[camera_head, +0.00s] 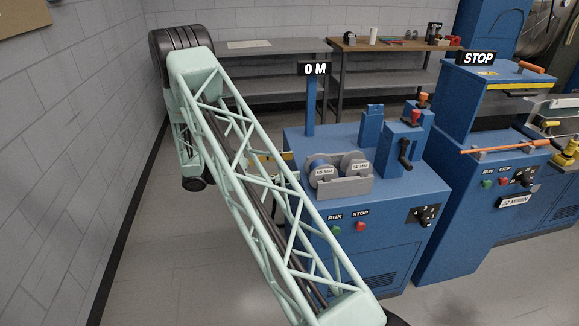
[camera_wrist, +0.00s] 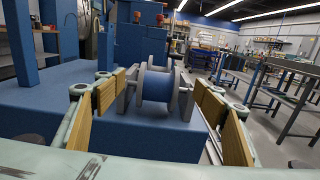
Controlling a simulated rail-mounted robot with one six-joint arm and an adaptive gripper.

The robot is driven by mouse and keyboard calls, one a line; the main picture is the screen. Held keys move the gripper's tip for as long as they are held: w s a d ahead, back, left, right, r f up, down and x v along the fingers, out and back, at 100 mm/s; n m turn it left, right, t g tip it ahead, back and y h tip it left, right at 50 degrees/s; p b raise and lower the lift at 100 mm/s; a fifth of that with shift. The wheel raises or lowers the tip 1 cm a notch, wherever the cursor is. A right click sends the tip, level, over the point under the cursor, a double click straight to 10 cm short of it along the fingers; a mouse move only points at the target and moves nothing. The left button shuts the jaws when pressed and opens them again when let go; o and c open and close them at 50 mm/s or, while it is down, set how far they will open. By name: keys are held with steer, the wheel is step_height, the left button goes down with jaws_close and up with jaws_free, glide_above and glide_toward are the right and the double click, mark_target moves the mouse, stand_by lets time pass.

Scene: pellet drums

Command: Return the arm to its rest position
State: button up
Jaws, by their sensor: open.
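My arm's mint-green lattice link (camera_head: 245,175) crosses the left and middle of the head view, from the dark joint at the top left down to the bottom edge. My gripper (camera_wrist: 160,90) shows in the wrist view, its two fingers with yellow-brown ridged pads spread wide apart. Nothing is held between the pads. A blue spool (camera_wrist: 155,86) with grey end discs lies beyond and between the fingertips on a blue machine top. In the head view the gripper is not clearly seen; a small yellowish part shows behind the lattice.
A second blue machine (camera_head: 465,215) is farther right. Benches (camera_head: 390,46) line the back wall. A grey block wall (camera_head: 75,130) bounds the left; floor between is clear.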

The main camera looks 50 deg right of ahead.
steer(key=shift+r, duration=0.1)
stand_by(0.4)
steer(key=s+a+r+m+t+y, duration=0.25)
steer(key=s+a+r, duration=0.25)
steer(key=a+r, duration=0.35)
steer(key=s+a+r+m+t+y, duration=0.1)
steer(key=s+a+r+m+y, duration=0.3)
steer(key=a+r, duration=0.5)
steer(key=s+a+r+m+t+y, duration=0.1)
steer(key=s+a+r+t+y, duration=0.1)
steer(key=s+a, duration=0.4)
steer(key=s+a+r+m+t+y, duration=0.1)
steer(key=s+a+r+t+y, duration=0.2)
steer(key=a, duration=1)
steer(key=s+a+r+m+t+y, duration=0.2)
steer(key=s+a+r+t, duration=0.4)
steer(key=s+a, duration=0.3)
steer(key=shift+s+a+r+y, duration=0.4)
steer(key=shift+s+r, duration=0.3)
steer(key=shift+s, duration=0.4)
steer(key=shift+t, duration=0.25)
steer(key=shift+f, duration=0.1)
